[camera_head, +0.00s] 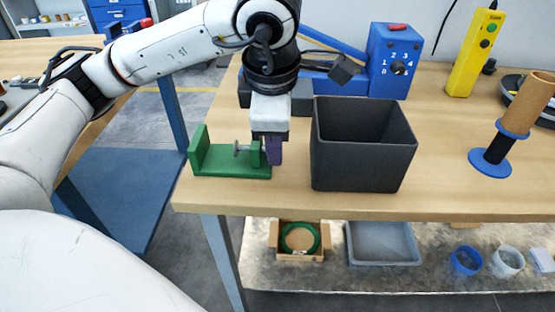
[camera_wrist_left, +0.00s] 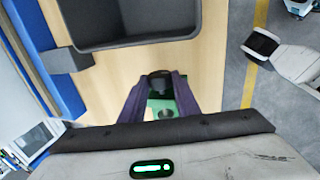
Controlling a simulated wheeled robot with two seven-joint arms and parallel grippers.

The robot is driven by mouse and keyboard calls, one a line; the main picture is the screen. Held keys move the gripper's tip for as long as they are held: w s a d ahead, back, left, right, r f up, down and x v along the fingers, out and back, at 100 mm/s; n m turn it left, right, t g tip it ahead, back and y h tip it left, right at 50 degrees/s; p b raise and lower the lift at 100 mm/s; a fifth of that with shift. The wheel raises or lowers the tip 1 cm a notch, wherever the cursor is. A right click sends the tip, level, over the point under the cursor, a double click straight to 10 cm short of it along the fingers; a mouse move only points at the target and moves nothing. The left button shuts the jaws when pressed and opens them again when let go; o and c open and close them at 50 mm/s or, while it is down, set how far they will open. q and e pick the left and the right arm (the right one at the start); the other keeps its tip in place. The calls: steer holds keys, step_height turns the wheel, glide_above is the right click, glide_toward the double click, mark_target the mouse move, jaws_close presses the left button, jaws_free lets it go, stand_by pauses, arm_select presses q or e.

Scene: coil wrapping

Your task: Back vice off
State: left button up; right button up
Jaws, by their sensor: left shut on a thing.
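The green vice (camera_head: 228,163) stands upright at the left front of the wooden table. It has an upright plate at its left end and a grey screw toward its right end. My left gripper (camera_head: 272,152) reaches down from above at the vice's right end, its purple fingers around the screw end there. In the left wrist view the two purple fingers of my left gripper (camera_wrist_left: 161,98) close on a dark round part, the vice handle (camera_wrist_left: 161,80), with the green vice (camera_wrist_left: 163,106) behind it. The exact contact is partly hidden. My right gripper is not in view.
A dark grey open bin (camera_head: 362,160) stands just right of the gripper. Behind are a blue machine with a dial (camera_head: 394,62) and a yellow control box (camera_head: 476,50). A brown roll on a blue-based stand (camera_head: 491,163) is at the right. The table's front edge is close.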

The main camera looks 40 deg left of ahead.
arm_select(q)
steer(key=shift+a, duration=0.1)
steer(key=shift+f+t+b, duration=0.3)
steer(key=shift+f+b, duration=0.1)
steer(key=shift+b, duration=0.45)
steer(key=shift+s+r+t+y+b, duration=0.15)
steer(key=shift+t+y+b, duration=0.25)
steer(key=shift+y, duration=0.1)
steer(key=shift+s+d+r+t+y, duration=0.1)
steer(key=shift+s+d+t+y, duration=0.1)
steer(key=shift+t+y, duration=0.45)
